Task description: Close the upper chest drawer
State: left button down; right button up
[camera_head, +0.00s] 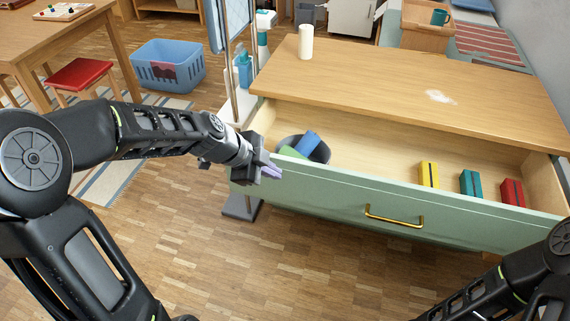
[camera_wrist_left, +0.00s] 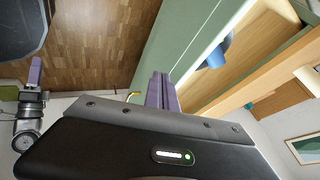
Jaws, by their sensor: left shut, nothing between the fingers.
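The upper drawer stands open, its pale green front (camera_head: 330,190) pulled well out from the wooden-topped chest (camera_head: 400,85). My left gripper (camera_head: 272,173) is shut and empty at the left end of the drawer front, well left of the handle. In the left wrist view its purple fingers (camera_wrist_left: 161,92) point at the green front (camera_wrist_left: 185,45); I cannot tell whether they touch. My right gripper (camera_wrist_left: 36,72) shows small at the left there, its jaw state unclear.
The drawer holds a dark bowl (camera_head: 318,150) with blue and green items, plus yellow (camera_head: 429,175), teal (camera_head: 470,184) and red (camera_head: 512,192) blocks. A white cylinder (camera_head: 306,42) stands on the chest. A thin stand (camera_head: 232,85) is left of the chest. Floor in front is clear.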

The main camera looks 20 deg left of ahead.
aim_at(294, 170)
pick_arm(q)
jog(key=shift+w+d+f+p, duration=0.2)
jog(key=shift+w+f, duration=0.3)
jog(key=shift+w, duration=0.5)
jog(key=shift+w+d+f+p, duration=0.2)
jog(key=shift+w+f, duration=0.3)
jog(key=shift+w, duration=0.45)
jog(key=shift+w+d+f+p, duration=0.15)
jog(key=shift+w+f, duration=0.35)
jog(key=shift+w, duration=0.5)
pick_arm(e)
jog(key=shift+r, duration=0.65)
pick_arm(q)
jog(key=shift+w, duration=0.1)
